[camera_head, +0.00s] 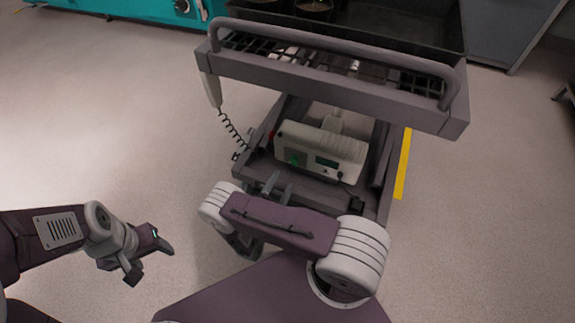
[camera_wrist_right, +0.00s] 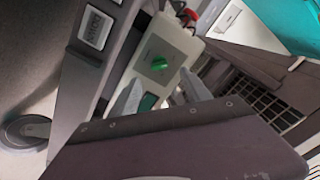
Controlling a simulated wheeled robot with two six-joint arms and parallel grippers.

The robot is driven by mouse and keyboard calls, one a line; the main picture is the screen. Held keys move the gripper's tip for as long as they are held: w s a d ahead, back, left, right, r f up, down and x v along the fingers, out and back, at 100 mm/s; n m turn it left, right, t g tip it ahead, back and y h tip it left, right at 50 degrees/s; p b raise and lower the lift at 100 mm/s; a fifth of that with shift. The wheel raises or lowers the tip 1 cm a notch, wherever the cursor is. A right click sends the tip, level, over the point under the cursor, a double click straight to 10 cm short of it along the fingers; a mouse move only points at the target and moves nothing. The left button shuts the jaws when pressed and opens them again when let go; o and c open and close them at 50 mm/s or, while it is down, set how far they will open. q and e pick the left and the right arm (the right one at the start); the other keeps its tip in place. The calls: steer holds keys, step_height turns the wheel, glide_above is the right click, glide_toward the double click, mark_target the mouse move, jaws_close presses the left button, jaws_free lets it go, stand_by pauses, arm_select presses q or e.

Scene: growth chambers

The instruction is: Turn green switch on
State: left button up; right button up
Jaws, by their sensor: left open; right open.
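The green switch (camera_head: 297,159) is a small knob on the front of a pale control box (camera_head: 345,148) low on the grey cart. In the right wrist view the green switch (camera_wrist_right: 157,63) shows clearly, with its raised grip slanted. My right gripper (camera_wrist_right: 160,76) is open and empty; its two grey fingers point at the box, with the switch just beyond the tips and between them in the picture. I cannot tell the exact gap. In the head view my right arm partly hides that gripper. My left gripper (camera_head: 152,263) is open and empty above the floor at the left.
The cart's grey handle (camera_head: 340,50) and rack overhang the box. A dark display (camera_head: 327,162) sits beside the switch. A coiled cord (camera_head: 230,122) hangs at the cart's left. A teal cabinet (camera_head: 140,8) stands behind. Floor is clear on the left.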

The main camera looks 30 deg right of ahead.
mark_target(292, 164)
steer(key=b+x, duration=0.3)
steer(key=x, duration=0.4)
steer(key=shift+w+d+f, duration=0.1)
steer(key=shift+w+d, duration=0.1)
steer(key=shift+d, duration=0.1)
jaws_close()
